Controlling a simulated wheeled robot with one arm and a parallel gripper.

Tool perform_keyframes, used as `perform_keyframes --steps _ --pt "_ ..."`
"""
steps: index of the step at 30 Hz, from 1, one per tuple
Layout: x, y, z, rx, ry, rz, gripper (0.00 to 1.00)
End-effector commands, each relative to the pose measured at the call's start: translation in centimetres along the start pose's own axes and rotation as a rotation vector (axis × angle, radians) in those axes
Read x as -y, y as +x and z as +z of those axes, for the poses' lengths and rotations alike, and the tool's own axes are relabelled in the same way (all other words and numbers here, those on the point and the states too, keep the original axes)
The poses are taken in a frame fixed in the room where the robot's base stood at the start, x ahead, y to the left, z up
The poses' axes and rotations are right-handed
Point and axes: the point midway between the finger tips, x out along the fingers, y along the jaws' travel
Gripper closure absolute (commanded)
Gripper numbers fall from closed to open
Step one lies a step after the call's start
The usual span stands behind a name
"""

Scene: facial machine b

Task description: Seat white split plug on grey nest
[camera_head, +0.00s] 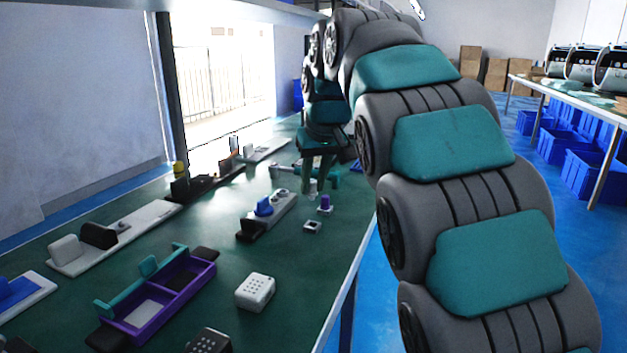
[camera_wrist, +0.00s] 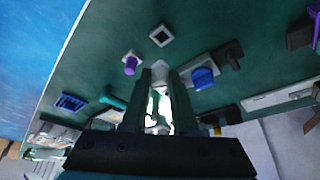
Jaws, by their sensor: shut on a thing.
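In the wrist view, my gripper (camera_wrist: 161,78) is shut on the white split plug (camera_wrist: 157,112), which shows as a pale upright shape between the two green fingers. In the head view, my gripper (camera_head: 318,182) points down above the green table, and the fingers hide most of the plug. The grey nest (camera_head: 312,227) is a small square block with a dark opening, lying on the table nearer the camera than my gripper. It also shows in the wrist view (camera_wrist: 161,36), beyond the fingertips and apart from them.
A purple peg on a pale base (camera_head: 324,204) stands close by the nest. A grey fixture with a blue knob (camera_head: 265,206) lies left of it. A white block with holes (camera_head: 255,292) and a purple tray (camera_head: 163,297) are nearer. The table's right edge is close.

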Motion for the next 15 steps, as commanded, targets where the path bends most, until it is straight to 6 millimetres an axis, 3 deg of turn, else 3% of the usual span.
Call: perform_keyframes --steps 15 --pt "0.1 1.8 0.8 0.000 0.001 -0.001 1.00"
